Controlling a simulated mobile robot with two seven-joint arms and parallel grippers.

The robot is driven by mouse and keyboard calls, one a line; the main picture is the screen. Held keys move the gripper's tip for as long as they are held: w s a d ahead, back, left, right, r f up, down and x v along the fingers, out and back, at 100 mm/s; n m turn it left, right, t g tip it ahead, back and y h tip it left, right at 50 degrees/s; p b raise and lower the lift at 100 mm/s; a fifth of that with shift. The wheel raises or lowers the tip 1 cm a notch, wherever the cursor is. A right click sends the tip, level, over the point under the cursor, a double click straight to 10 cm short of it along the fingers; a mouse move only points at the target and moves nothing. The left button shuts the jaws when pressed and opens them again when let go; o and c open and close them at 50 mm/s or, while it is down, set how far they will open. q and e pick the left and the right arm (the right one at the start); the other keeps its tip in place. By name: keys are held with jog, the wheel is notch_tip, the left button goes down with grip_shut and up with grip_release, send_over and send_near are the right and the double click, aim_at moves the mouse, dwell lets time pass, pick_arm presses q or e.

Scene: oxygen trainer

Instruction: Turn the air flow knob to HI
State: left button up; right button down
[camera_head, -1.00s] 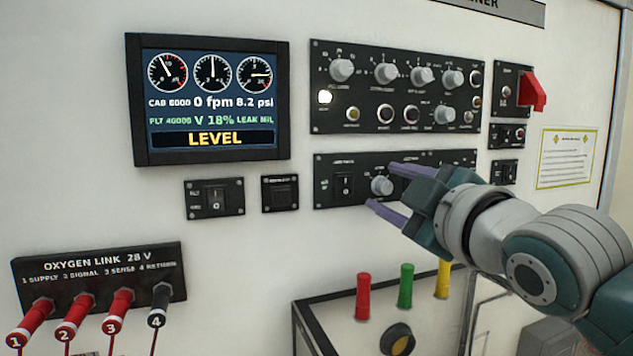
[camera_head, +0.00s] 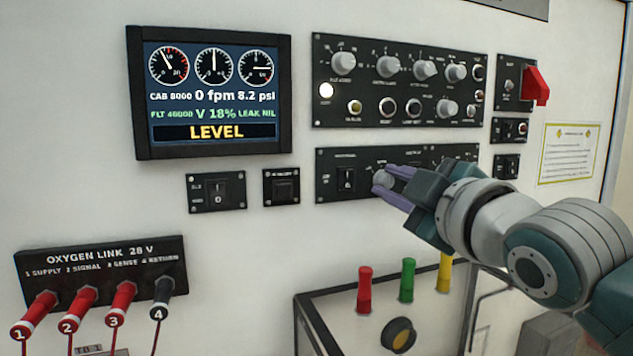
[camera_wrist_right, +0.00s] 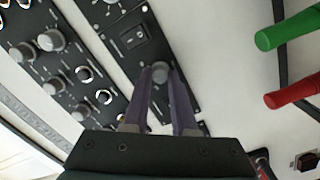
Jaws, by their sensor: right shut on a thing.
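The air flow knob, a grey round knob (camera_head: 382,181), sits on the lower black panel (camera_head: 325,160), to the right of a rocker switch. My right gripper (camera_head: 388,181) has its purple fingers around the knob, shut on it. In the right wrist view the knob (camera_wrist_right: 160,70) shows between the two fingertips (camera_wrist_right: 161,76). The lettering around the knob is too small to read, and the gripper hides part of the panel. My left gripper is not in view.
A panel with several knobs (camera_head: 400,100) is just above, and a red guarded switch (camera_head: 537,85) is to the upper right. Red (camera_head: 364,290), green (camera_head: 407,280) and yellow (camera_head: 444,272) handles stand below my right arm. A screen (camera_head: 215,90) reads LEVEL.

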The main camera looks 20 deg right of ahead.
dwell(0.3)
jog(key=shift+r+m+p, duration=0.15)
jog(key=shift+m+p, duration=0.5)
jog(key=shift+m, duration=0.45)
jog(key=m+p, duration=0.1)
jog(key=m, duration=0.2)
jog(key=m+p, duration=0.1)
jog(key=m, duration=0.2)
jog(key=shift+d+m+g+p, duration=0.1)
jog(key=shift+m+g+p, duration=0.2)
jog(key=shift+p, duration=0.05)
jog(key=shift+m, duration=0.3)
jog(key=c, duration=0.7)
grip_release()
